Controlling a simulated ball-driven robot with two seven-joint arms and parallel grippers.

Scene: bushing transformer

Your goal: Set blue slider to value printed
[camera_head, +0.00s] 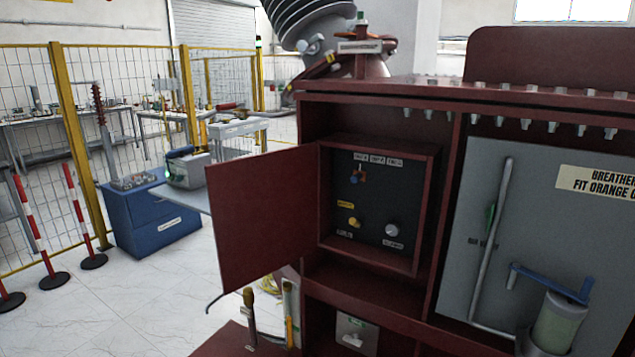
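A small blue piece (354,179), possibly the blue slider, shows on the dark control panel (375,200) inside the open red cabinet box. The slider's setting and any printed value cannot be made out. Neither gripper is in view.
The box's red door (265,215) stands open to the left. A grey panel (560,230) on the right carries a pipe and a blue-handled clear canister (558,325). A blue cabinet (150,215) and striped posts (82,215) stand left. The floor between is clear.

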